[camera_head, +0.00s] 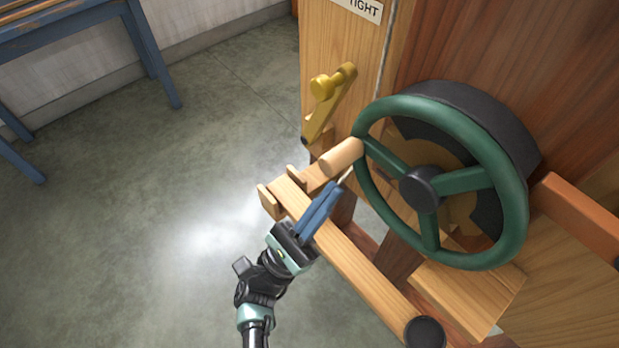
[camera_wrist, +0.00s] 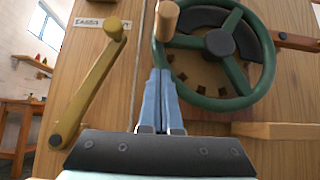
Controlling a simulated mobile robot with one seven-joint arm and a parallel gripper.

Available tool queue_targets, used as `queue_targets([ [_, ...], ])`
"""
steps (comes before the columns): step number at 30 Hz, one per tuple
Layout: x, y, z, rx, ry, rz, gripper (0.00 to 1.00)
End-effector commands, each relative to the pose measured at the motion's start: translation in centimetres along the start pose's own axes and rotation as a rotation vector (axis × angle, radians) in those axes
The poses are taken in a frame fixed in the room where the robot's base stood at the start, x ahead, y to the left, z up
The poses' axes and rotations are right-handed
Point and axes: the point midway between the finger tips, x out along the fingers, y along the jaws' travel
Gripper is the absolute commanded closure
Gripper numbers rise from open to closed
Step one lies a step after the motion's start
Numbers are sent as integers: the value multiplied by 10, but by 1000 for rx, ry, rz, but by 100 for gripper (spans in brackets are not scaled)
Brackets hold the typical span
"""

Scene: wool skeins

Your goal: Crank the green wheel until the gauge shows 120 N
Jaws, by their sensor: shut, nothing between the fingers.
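The green wheel (camera_head: 465,180) is mounted upright on a wooden machine, with a dark hub and a dark disc behind it. It also shows in the wrist view (camera_wrist: 240,68). Its wooden crank handle (camera_head: 342,157) sticks out from the rim's left side, and at the top in the wrist view (camera_wrist: 167,18). My gripper (camera_head: 339,184) has blue fingers, shut and empty, with tips just below the handle and near the rim's left edge. The fingers also show in the wrist view (camera_wrist: 160,73). I cannot tell whether they touch the handle. No gauge is in view.
A yellow lever (camera_head: 328,103) stands left of the wheel, under a sign partly reading "TIGHT" (camera_head: 362,9). A wooden beam (camera_head: 350,262) runs below the wheel, beside my gripper. An orange-brown bar (camera_head: 580,217) is at right. Open floor lies left; a blue table (camera_head: 88,22) stands beyond.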

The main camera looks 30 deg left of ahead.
Motion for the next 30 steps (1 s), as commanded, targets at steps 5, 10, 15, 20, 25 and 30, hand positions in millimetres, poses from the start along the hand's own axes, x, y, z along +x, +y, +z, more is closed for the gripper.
queue_targets([
  [5, 31, 0, 14, 2, 0, 1, 100],
  [10, 42, 0, 26, 1, 0, 2, 100],
  [15, 45, 0, 29, 0, 0, 2, 100],
  [20, 44, 0, 28, 0, 0, 1, 100],
  [25, 44, 0, 28, 6, -1, -5, 100],
  [30, 47, 3, 31, 54, -4, -56, 100],
])
